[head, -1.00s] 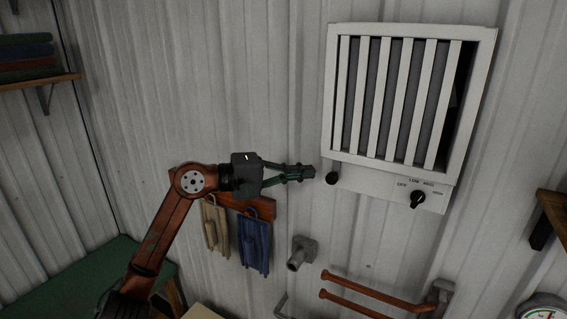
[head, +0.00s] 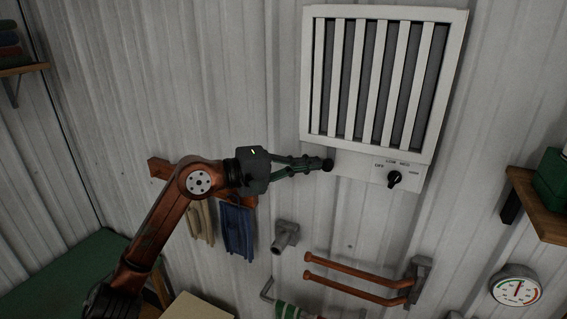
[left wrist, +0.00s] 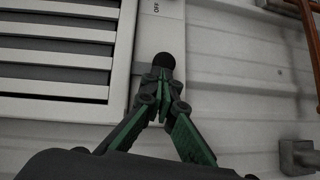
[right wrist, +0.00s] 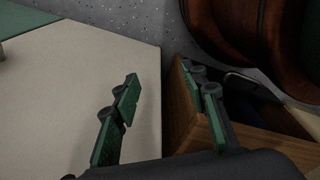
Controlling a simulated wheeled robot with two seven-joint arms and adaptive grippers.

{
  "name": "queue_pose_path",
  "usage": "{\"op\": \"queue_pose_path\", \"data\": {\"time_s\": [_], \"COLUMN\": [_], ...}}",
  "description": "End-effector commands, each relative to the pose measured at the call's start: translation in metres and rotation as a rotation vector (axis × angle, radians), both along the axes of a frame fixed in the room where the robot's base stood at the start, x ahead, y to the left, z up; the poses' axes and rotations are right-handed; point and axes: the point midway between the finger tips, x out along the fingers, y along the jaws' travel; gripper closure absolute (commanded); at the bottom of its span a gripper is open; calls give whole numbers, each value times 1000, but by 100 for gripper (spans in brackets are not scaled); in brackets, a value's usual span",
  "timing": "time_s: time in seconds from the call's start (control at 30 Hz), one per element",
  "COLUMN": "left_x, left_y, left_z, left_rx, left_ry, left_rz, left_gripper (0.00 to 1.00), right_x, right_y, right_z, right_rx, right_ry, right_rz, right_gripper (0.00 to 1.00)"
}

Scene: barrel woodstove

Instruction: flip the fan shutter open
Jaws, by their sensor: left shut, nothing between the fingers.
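The fan shutter (head: 378,85) is a white slatted wall unit with grey strips between its slats. A black round knob (head: 328,164) is at its lower left; a black dial (head: 394,179) with printed settings is at its lower right. My left gripper (head: 315,164) is shut and empty, its tips at the left of the round knob, seemingly touching it. The left wrist view shows the knob (left wrist: 164,60) right at the closed fingertips (left wrist: 162,80), beside the slats. My right gripper (right wrist: 164,84) is open and empty, seen only in the right wrist view.
Copper-coloured rails (head: 355,280), a grey wall fitting (head: 286,234) and hanging cloths (head: 237,228) are below the shutter. A gauge (head: 516,289) and a wooden shelf (head: 540,205) are at the right. A pale tabletop (right wrist: 80,90) lies beside my right gripper.

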Motion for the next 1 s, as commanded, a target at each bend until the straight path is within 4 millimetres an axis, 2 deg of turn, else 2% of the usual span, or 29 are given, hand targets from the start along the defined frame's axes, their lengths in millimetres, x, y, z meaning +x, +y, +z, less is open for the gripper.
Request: {"op": "queue_pose_path", "data": {"time_s": [0.1,0.27,0.43,0.63,0.8,1.0], "left_x": [0,1,4,15,-4,-18], "left_y": [-2,-1,9,51,85,116], "left_z": [0,0,1,5,7,12], "left_rx": [0,0,1,-2,0,-1], "left_ry": [0,0,-1,1,-2,0], "left_rz": [-1,0,6,19,14,9], "left_gripper": [100,100,100,100,100,100], "right_x": [3,-4,-12,-13,-9,-5], "right_y": [-1,-2,-3,-4,-4,-3], "right_z": [1,0,-2,-9,-30,-42], "right_rx": [-2,-3,-3,-5,-4,-3], "right_ry": [-4,5,14,15,12,7], "right_rz": [2,0,-3,-3,-1,1], "right_gripper": [60,60,60,60,60,60]}}
